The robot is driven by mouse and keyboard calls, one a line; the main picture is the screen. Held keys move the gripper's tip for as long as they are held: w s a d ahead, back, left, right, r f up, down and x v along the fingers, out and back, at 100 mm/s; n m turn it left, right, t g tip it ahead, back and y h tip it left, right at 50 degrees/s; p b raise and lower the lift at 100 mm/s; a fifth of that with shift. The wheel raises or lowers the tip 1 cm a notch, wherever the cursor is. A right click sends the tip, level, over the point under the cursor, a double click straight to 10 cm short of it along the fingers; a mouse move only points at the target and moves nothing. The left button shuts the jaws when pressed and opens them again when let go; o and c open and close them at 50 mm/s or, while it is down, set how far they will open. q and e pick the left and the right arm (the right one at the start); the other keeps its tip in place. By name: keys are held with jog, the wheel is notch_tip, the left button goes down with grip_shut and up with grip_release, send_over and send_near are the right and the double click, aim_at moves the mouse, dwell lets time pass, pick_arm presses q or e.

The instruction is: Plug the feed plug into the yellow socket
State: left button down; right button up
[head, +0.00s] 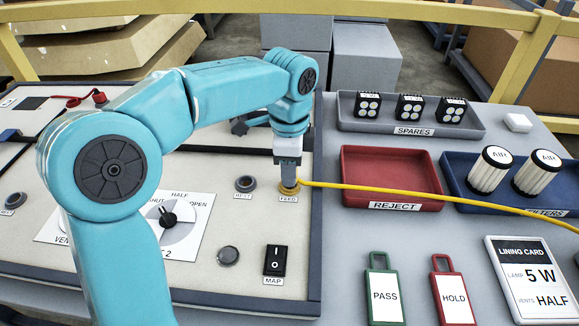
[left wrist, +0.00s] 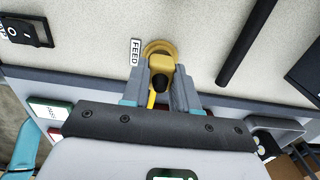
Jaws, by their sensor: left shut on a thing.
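My left gripper (head: 288,172) points down over the yellow socket (head: 288,190) marked FEED on the cream panel. It is shut on the feed plug, whose yellow cable runs off to the right. In the left wrist view, the plug (left wrist: 158,84) with its dark end sits between the fingers (left wrist: 160,88), lined up with the yellow socket ring (left wrist: 158,47). The plug is at the socket; the fingers hide most of it, and I cannot tell how deep it sits. My right gripper is not in view.
A similar dark socket (head: 245,183) lies just left of the FEED socket. The MAP switch (head: 275,261) and a dial (head: 167,217) are on the same panel. The red REJECT tray (head: 391,165) is to the right, under the yellow cable (head: 420,195). PASS and HOLD tags lie in front.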

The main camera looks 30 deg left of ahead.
pick_arm(q)
jog(key=shift+p, duration=0.8)
dwell(1.4)
jog(key=shift+f+b, duration=0.35)
jog(key=shift+f, duration=0.2)
dwell(0.3)
jog(key=c, duration=0.8)
grip_release()
notch_tip(320, 180, up, 16)
jog(key=p, duration=0.5)
jog(key=shift+r+p, duration=0.15)
jog(key=shift+p, duration=0.2)
